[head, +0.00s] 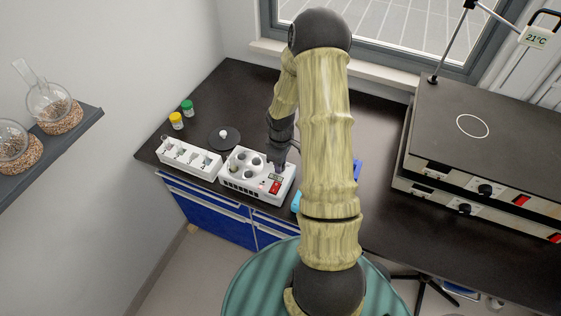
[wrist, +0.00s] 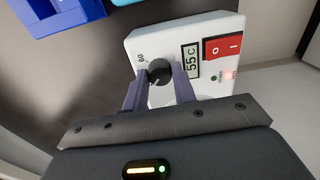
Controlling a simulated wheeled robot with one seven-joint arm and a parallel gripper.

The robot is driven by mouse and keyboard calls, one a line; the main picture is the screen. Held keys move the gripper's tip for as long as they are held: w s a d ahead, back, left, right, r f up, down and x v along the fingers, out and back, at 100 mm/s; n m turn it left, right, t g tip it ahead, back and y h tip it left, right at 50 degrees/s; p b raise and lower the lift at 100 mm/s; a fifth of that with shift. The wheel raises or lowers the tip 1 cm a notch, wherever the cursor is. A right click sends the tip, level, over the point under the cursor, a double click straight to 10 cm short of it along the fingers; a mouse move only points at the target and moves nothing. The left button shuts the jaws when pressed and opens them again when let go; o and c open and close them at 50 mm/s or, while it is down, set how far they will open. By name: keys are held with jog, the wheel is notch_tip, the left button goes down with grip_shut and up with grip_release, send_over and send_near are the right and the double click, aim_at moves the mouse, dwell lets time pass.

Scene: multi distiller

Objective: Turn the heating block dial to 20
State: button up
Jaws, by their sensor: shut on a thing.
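The heating block (head: 257,178) is a white box with round wells on the dark bench in the head view. In the wrist view its white panel (wrist: 190,30) carries a black dial (wrist: 159,71), a "60" mark beside the dial, a display (wrist: 191,61) reading about 55 C and a red switch (wrist: 222,46). My gripper (wrist: 160,78) has its two fingers on either side of the dial, shut on it. In the head view my gripper (head: 277,165) is over the right end of the block, and the dial is hidden there.
A white rack (head: 188,158) stands left of the block. A blue item (wrist: 55,15) is near the block in the wrist view. Large hotplates (head: 480,130) occupy the right of the bench.

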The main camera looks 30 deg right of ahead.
jog(key=shift+d, duration=0.1)
jog(key=o, duration=1)
jog(key=shift+r, duration=0.15)
notch_tip(320, 180, up, 17)
jog(key=shift+b, duration=0.4)
jog(key=shift+r, duration=0.1)
jog(key=s+a+r+m+t, duration=0.2)
jog(key=s+a+m, duration=0.5)
jog(key=s+a, duration=0.5)
jog(key=shift+s+a+m+t, duration=0.3)
jog(key=shift+a+m, duration=0.1)
jog(key=shift+a, duration=0.65)
jog(key=shift+r, duration=0.1)
